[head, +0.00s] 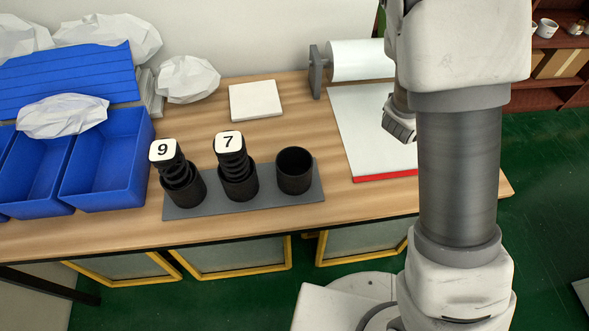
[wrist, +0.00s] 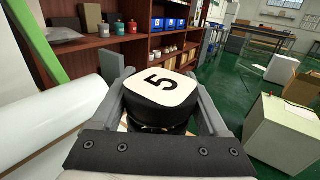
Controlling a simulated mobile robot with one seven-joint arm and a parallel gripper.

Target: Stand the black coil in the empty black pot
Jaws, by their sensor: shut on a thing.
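A black coil (wrist: 158,118) with a white cap marked 5 (wrist: 162,88) on it shows in the wrist view. My gripper (wrist: 157,80) is shut on it, with one finger on each side. The lower part of the coil is hidden behind the gripper's bar. In the head view my arm hides the coil and the fingertips. The empty black pot (head: 294,180) stands upright at the right end of a grey tray (head: 218,208), apart from my gripper.
Two other black pots on the tray hold coils capped 9 (head: 163,150) and 7 (head: 229,140). Blue bins (head: 105,170) stand at the left. A white paper roll (head: 360,60) and a white sheet (head: 362,130) with a red edge lie to the right. A shelf (head: 560,65) stands behind.

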